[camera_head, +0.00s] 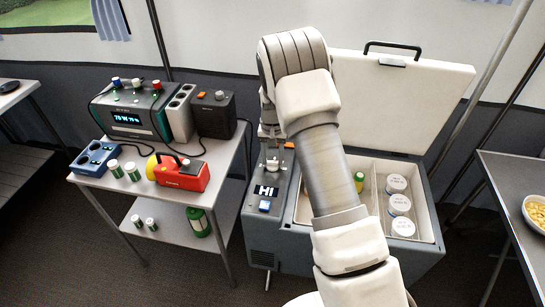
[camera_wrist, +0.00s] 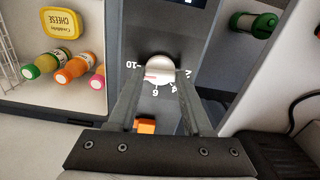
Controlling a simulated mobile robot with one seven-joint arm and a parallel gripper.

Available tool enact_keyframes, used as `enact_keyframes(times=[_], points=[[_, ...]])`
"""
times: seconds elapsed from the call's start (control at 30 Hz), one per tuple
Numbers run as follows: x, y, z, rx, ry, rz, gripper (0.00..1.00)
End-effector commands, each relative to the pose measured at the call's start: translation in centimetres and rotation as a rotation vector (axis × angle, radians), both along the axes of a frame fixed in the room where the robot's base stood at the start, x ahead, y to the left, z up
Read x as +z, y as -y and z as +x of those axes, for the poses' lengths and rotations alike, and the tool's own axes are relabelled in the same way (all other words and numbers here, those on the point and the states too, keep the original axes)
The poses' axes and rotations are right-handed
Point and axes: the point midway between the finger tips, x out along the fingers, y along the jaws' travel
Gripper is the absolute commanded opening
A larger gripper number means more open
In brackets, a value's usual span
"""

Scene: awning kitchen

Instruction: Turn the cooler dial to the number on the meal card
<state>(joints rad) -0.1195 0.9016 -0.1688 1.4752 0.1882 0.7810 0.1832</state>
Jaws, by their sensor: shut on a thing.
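The cooler (camera_head: 262,240) stands with its lid (camera_head: 430,95) open. Its control strip has a display reading "HI" (camera_head: 266,190). The pale round dial (camera_wrist: 158,68) is on that strip, with white numbers around it; a 10 shows at its left, smaller numbers at its lower right. A reddish mark lies on the dial's lower left, but its exact reading is unclear. My gripper (camera_wrist: 160,76) is shut on the dial, one finger on each side. In the head view my gripper (camera_head: 270,150) is over the strip, partly hidden by my arm. I cannot make out a meal card.
An orange block (camera_wrist: 146,126) is near the dial. White-lidded tubs (camera_head: 400,203) fill the cooler's right compartment. A bowl (camera_head: 536,211) is on the right table.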

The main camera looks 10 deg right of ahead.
Motion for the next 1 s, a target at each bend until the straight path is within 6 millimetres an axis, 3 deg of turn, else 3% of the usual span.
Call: enact_keyframes(times=[0.77,0.8,0.93,1.0], points=[[0.08,0.0,0.09,-0.107,0.002,0.0,0.0],[0.08,0.0,0.09,-0.107,0.002,0.0,0.54],[0.06,0.0,0.06,-0.106,0.002,0.0,0.77],[0.05,0.01,0.05,-0.106,0.001,0.001,0.8]])
